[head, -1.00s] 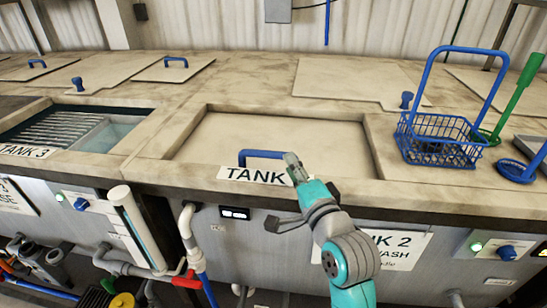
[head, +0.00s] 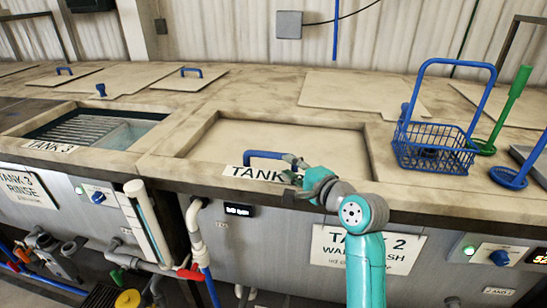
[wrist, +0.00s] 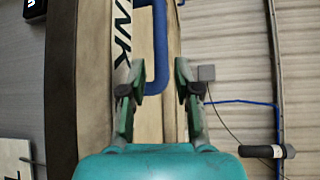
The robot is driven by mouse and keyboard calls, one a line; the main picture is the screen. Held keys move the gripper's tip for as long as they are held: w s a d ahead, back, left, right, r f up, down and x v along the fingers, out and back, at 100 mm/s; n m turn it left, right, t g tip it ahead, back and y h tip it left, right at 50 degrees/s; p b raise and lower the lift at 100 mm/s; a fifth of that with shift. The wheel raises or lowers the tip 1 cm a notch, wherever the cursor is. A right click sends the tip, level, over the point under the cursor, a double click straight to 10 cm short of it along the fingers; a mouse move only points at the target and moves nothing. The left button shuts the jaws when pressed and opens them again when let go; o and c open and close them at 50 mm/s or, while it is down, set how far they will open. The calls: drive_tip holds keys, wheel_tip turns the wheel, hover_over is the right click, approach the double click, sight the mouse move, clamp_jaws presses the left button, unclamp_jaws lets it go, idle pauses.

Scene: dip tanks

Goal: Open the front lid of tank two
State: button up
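The front lid (head: 285,143) of tank two is a flat beige panel lying shut in its recess. Its blue bar handle (head: 262,154) stands at the front edge, behind the TANK label (head: 250,172). My gripper (head: 291,169) is at the right end of the handle, its fingers pointing left. In the wrist view my gripper (wrist: 160,75) is open, with nothing held between its fingers. The blue handle (wrist: 158,50) shows beyond the fingertips, nearer the left finger. I cannot tell whether a finger touches it. My gripper and arm cover part of the label.
A blue wire basket (head: 432,150) stands on the counter to the right, with a green-handled tool (head: 505,105) beside it. Tank three's opening (head: 85,128) is uncovered at the left. Another lid panel (head: 355,93) lies flat behind. A grey box (head: 288,25) is on the wall.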

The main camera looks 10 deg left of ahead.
sight(275, 157)
drive_tip(key=x, duration=0.9)
clamp_jaws()
drive_tip(key=shift+w, duration=0.1)
